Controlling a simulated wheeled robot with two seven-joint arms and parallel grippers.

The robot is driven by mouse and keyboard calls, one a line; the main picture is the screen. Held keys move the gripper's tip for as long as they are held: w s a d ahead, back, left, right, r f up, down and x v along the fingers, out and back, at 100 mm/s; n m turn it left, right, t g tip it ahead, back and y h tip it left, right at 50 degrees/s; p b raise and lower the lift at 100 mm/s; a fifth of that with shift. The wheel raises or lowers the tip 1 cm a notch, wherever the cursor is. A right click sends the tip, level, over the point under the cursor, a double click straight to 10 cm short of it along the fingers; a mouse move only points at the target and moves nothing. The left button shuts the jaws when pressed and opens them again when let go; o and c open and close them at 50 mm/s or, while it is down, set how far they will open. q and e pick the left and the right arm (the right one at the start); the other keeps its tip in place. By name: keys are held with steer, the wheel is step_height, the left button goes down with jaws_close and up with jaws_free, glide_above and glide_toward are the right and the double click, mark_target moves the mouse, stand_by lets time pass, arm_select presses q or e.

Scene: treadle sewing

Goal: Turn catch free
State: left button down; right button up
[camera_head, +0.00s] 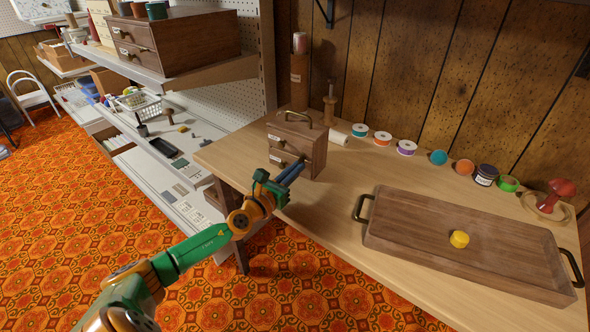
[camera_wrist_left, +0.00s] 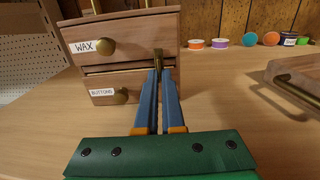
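A small wooden two-drawer box (camera_head: 300,145) stands on the table's left end, its drawers labelled WAX and BUTTONS in the left wrist view (camera_wrist_left: 124,48). A narrow brass catch (camera_wrist_left: 158,57) stands upright at the right side of the box front, across the drawer seam. My left gripper (camera_head: 292,172) is at the box front, and its blue fingers (camera_wrist_left: 160,75) are nearly together with the catch's lower end between their tips. They appear shut on it, though the contact is partly hidden. Both drawers look closed. My right gripper is not in view.
A wooden tray (camera_head: 420,218) with a yellow round piece (camera_head: 459,239) lies on the right. Thread spools (camera_head: 383,138) and a red-topped pincushion (camera_head: 560,190) line the back. Shelving (camera_head: 170,150) stands left. The table (camera_head: 330,210) is clear between box and tray.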

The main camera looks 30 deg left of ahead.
arm_select(q)
steer(key=shift+n, duration=0.3)
steer(key=n, duration=0.3)
steer(key=shift+d+n, duration=0.15)
steer(key=shift+n, duration=0.25)
steer(key=n, duration=0.4)
steer(key=shift+d+r+n, duration=0.15)
steer(key=shift+r+n, duration=0.05)
steer(key=shift+n, duration=0.1)
steer(key=n+p, duration=0.1)
steer(key=n, duration=0.3)
steer(key=shift+r, duration=0.15)
steer(key=shift+d+r+n+p, duration=0.1)
steer(key=shift+n+p, duration=0.75)
steer(key=shift+n, duration=1.55)
steer(key=c, duration=1)
jaws_free()
